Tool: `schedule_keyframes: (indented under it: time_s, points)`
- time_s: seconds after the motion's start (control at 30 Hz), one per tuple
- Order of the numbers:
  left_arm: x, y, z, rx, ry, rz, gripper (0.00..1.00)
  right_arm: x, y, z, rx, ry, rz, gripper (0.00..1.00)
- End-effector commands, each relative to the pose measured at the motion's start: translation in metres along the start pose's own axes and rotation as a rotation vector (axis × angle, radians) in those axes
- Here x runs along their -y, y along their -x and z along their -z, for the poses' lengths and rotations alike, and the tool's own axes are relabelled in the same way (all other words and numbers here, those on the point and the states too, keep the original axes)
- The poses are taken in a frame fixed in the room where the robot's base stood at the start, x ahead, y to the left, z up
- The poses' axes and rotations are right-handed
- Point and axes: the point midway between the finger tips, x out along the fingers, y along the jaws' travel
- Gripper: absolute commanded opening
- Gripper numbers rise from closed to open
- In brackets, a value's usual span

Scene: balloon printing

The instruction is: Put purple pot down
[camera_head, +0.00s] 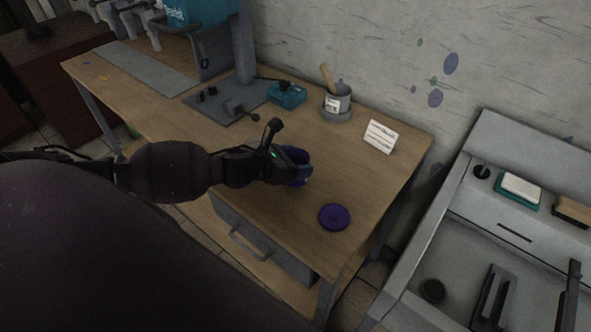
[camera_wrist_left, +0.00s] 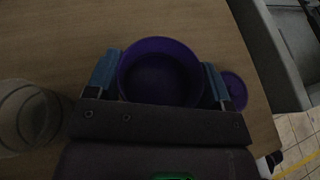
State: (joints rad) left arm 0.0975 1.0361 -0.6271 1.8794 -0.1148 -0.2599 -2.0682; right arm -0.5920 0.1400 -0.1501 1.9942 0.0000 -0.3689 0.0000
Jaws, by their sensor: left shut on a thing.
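The purple pot (camera_wrist_left: 160,72) is a round, open-topped container. In the left wrist view my left gripper (camera_wrist_left: 160,82) has one blue finger on each side of it and is shut on it. In the head view the left gripper (camera_head: 297,170) is over the wooden table (camera_head: 350,168), and the pot (camera_head: 295,181) is mostly hidden behind the fingers. I cannot tell whether its base touches the table. A round purple disc, like a lid (camera_head: 334,217), lies flat on the table near the front right; it also shows in the left wrist view (camera_wrist_left: 233,90). My right gripper is not in view.
A clear round container (camera_wrist_left: 30,118) stands left of the gripper. Behind are a grey cup with a wooden-handled tool (camera_head: 338,100), a white card (camera_head: 380,137), a teal box (camera_head: 287,94) and a printing machine (camera_head: 222,55). A grey sink (camera_head: 480,235) stands to the right.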

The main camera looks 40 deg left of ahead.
Motion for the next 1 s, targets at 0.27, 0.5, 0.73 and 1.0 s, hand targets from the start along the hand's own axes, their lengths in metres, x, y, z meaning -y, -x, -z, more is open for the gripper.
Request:
schedule_keyframes:
  time_s: [0.27,0.5,0.73,1.0]
  points:
    - [0.000,-0.012,0.028,0.000,0.001,0.000,0.45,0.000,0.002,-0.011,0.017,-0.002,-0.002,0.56]
    - [0.000,-0.011,0.028,0.000,0.000,0.000,0.45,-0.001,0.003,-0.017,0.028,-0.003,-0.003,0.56]
    - [0.000,-0.012,0.030,-0.001,0.001,0.000,0.93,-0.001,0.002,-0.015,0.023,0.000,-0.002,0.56]
    - [0.000,-0.012,0.029,-0.001,0.001,0.000,1.00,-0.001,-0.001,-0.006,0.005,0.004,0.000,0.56]
